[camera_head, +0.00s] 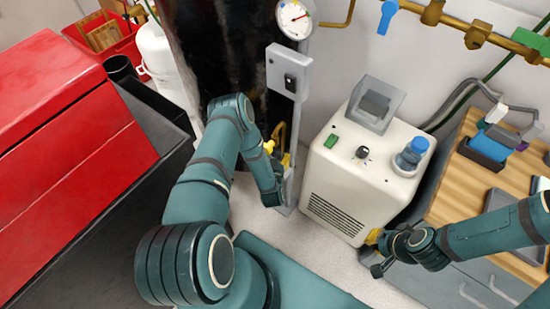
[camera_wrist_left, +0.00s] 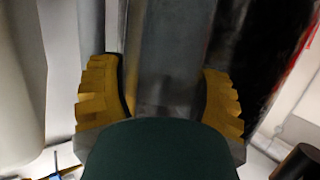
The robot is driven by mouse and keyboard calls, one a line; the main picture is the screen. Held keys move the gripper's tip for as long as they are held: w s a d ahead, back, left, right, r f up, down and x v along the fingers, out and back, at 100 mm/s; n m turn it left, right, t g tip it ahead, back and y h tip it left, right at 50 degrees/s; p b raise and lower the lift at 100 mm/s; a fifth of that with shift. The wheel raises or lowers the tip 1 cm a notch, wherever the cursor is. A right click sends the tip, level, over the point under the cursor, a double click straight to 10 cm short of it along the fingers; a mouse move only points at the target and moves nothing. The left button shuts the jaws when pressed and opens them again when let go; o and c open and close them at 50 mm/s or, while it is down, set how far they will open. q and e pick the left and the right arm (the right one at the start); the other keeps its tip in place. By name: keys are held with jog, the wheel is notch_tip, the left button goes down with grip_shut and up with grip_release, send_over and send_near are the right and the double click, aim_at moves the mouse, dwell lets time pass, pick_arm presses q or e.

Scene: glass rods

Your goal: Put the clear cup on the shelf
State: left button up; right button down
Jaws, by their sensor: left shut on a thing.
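My left gripper (camera_head: 277,152) is at the grey upright post (camera_head: 283,75) with a switch box, beside the dark cylinder. In the left wrist view its yellow fingers (camera_wrist_left: 163,95) stand on both sides of a grey metal upright (camera_wrist_left: 165,60), shut on it. My right gripper (camera_head: 374,252) is low in front of the white machine, near its right corner; its finger opening is not clear. I cannot make out a clear cup or the shelf for certain.
The white machine (camera_head: 345,185) stands at the centre right. A wooden-topped cabinet (camera_head: 490,190) with several items is at the right. A red cabinet (camera_head: 70,140) fills the left. A gauge (camera_head: 294,18) and brass pipes run along the back wall.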

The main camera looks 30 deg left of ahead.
pick_arm(q)
jog(key=shift+f, duration=0.1)
jog(key=o, duration=1.3)
jog(key=p+v, duration=0.3)
jog(key=v, duration=0.9)
jog(key=w+d+r+m+g+h, duration=0.2)
jog(key=w+d+r+g+h, duration=0.25)
jog(key=d+h, duration=0.3)
jog(key=s+d+r+g+h, duration=0.1)
jog(key=s+d+r+g, duration=0.1)
jog(key=s+d+r, duration=0.1)
jog(key=s+d+r+m+g+h, duration=0.1)
jog(key=s+d+r+g, duration=0.1)
jog(key=s+d+r, duration=0.1)
jog(key=s+d+r+m+g+h, duration=0.1)
jog(key=s+d+r+g, duration=0.1)
jog(key=s, duration=0.4)
jog(key=shift+d+r+g+h, duration=0.2)
jog(key=shift+d+r, duration=0.05)
jog(key=shift+r, duration=0.4)
jog(key=shift+d+r+g+h, duration=0.15)
jog(key=shift+d+r, duration=0.05)
jog(key=shift+r, duration=0.45)
